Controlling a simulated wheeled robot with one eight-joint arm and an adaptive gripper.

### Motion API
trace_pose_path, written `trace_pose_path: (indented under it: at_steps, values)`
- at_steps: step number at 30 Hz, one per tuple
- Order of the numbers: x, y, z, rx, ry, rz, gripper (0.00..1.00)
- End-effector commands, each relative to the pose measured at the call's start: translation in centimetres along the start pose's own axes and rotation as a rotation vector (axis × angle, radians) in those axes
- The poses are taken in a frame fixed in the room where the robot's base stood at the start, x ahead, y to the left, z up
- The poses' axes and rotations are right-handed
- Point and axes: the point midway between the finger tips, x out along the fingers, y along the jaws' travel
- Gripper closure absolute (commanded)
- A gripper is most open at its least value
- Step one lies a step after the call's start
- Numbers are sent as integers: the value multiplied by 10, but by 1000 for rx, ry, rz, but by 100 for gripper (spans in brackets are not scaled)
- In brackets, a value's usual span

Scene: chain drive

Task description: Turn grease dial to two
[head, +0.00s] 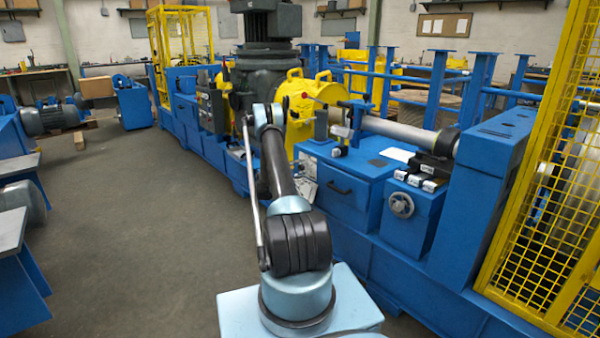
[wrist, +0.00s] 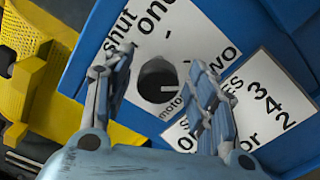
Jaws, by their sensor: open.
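In the wrist view, a dark round dial (wrist: 157,76) with a short pale line on its face sits on a white label plate (wrist: 200,35) printed "shut", "one" and "two". The pale line lies toward the right of the picture; my right finger partly covers that side, so I cannot tell which mark it meets. My gripper (wrist: 157,72) is open, with one finger on each side of the dial. Gaps show between the fingers and the dial in the picture; contact is not clear. In the head view my arm hides the gripper and dial.
A second white plate (wrist: 262,100) with numbers lies beside the dial plate on the blue panel. Yellow slotted metal (wrist: 22,45) is at the left of the wrist view. In the head view, a handwheel (head: 401,205) and a yellow mesh guard (head: 545,190) stand to the right.

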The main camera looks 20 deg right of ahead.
Motion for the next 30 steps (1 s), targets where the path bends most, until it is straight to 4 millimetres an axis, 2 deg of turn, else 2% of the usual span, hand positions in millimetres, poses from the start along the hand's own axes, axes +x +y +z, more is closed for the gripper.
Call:
trace_pose_path:
  at_steps: [5, 15, 21, 30]
  values:
    - [-13, 0, -1, 0, 2, 1, 48]
    - [-76, 0, -1, -1, 3, 1, 48]
    - [-106, -1, -1, -1, 1, 0, 48]
    - [-120, -2, 0, -1, 0, -1, 48]
